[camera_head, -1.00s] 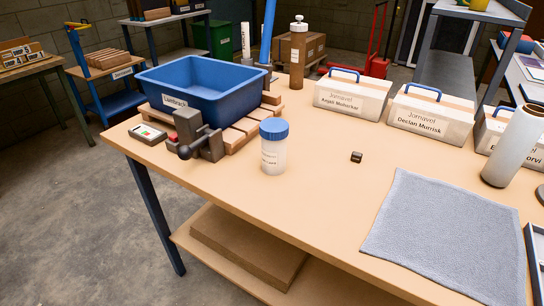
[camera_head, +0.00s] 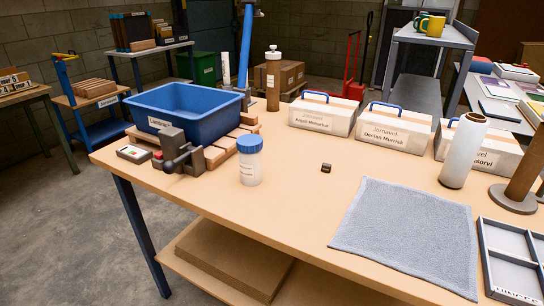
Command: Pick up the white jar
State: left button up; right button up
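The white jar (camera_head: 249,168) has a blue lid and a small printed label. It stands upright on the wooden table (camera_head: 290,205), left of the middle, just right of the wooden slats and the dark vise. Nothing covers the jar. Neither of my grippers shows in the head view.
A blue tub (camera_head: 190,125) stands on wooden slats behind a dark vise (camera_head: 181,157). White labelled boxes (camera_head: 322,115) line the back. A small dark block (camera_head: 326,168), grey cloth (camera_head: 405,240), white cylinder (camera_head: 463,152) and divided tray (camera_head: 512,250) lie rightward. Table around the jar's front is clear.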

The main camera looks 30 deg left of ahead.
aim_at(250, 164)
jog(key=i, duration=0.45)
jog(key=u, duration=0.85)
